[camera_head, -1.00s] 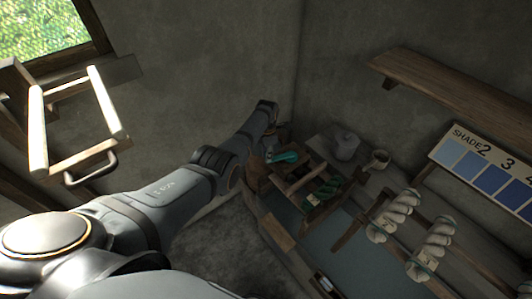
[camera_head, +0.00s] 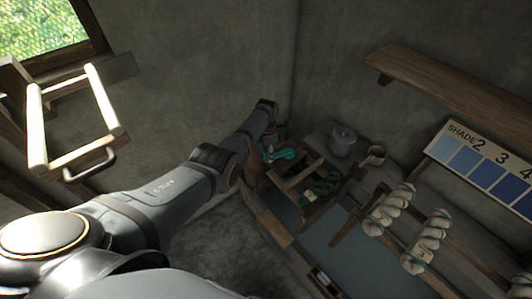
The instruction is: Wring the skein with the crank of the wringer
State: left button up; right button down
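The wooden wringer (camera_head: 290,182) stands on the bench in the middle right of the head view. A dark green skein (camera_head: 322,190) is at its near right side. My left arm reaches in from the lower left, and its wrist bends down at the wringer's far left end. My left gripper (camera_head: 280,154) is there, small and dark, beside a teal piece. I cannot tell its fingers apart or whether they hold anything. The crank is not clearly visible; the arm and gripper cover that end. My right gripper is out of view.
A grey lidded pot (camera_head: 343,142) and a mug (camera_head: 375,156) stand behind the wringer. Two pale twisted skeins (camera_head: 390,210) hang at the right. A shade chart (camera_head: 485,165) and a wooden shelf (camera_head: 450,95) are on the right wall. A wooden frame (camera_head: 75,125) is at the left.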

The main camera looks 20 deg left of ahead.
pick_arm(q)
jog(key=shift+a, duration=0.15)
jog(key=shift+r, duration=0.2)
jog(key=shift+w+r, duration=0.1)
jog(key=shift+r, duration=0.25)
notch_tip(320, 180, up, 11)
jog(key=shift+f, duration=0.1)
